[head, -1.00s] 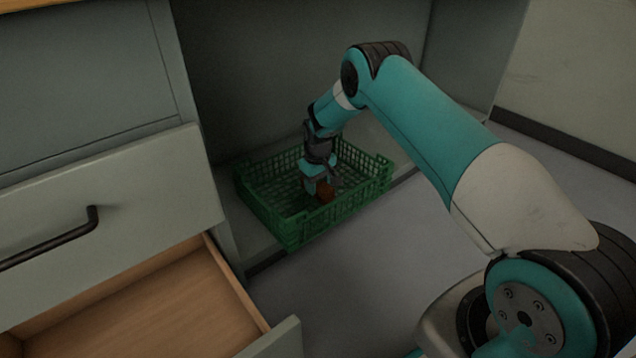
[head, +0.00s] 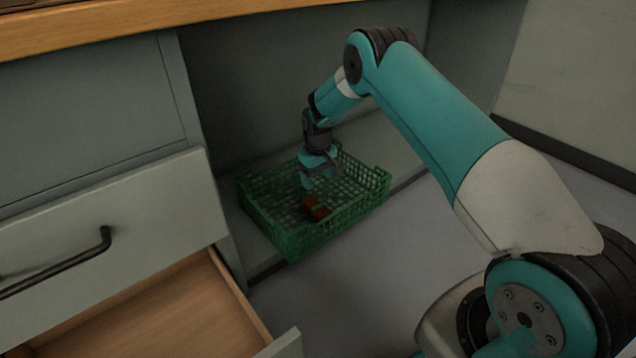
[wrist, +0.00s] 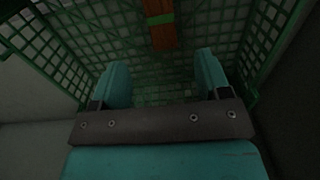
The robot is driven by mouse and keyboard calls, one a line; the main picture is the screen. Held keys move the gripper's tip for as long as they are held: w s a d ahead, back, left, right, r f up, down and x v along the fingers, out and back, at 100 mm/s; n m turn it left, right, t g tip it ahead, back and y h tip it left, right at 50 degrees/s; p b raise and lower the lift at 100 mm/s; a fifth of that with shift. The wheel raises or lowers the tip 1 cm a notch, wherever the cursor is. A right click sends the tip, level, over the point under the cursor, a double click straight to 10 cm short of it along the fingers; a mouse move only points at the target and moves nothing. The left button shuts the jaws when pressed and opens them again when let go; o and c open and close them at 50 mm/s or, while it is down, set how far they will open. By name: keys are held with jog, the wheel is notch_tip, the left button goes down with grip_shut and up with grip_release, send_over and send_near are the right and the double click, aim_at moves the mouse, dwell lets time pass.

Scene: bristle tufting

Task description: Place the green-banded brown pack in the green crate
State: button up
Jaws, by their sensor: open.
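The brown pack (head: 316,208) with a green band lies inside the green crate (head: 290,246), on its floor near the front wall. In the wrist view the pack (wrist: 161,33) shows at the top, partly cut off by the frame edge, with its green band across it. My gripper (head: 319,183) is above the crate floor, behind and above the pack and apart from it. In the wrist view my gripper (wrist: 161,80) has its two fingers spread, with nothing between them.
The crate stands in an open cabinet bay on a low shelf. A wooden countertop (head: 200,13) runs above. Grey floor (head: 400,240) lies clear in front.

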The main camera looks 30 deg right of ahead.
notch_tip(320, 180, up, 6)
jog(key=shift+f+p, duration=0.25)
jog(key=shift+p, duration=0.8)
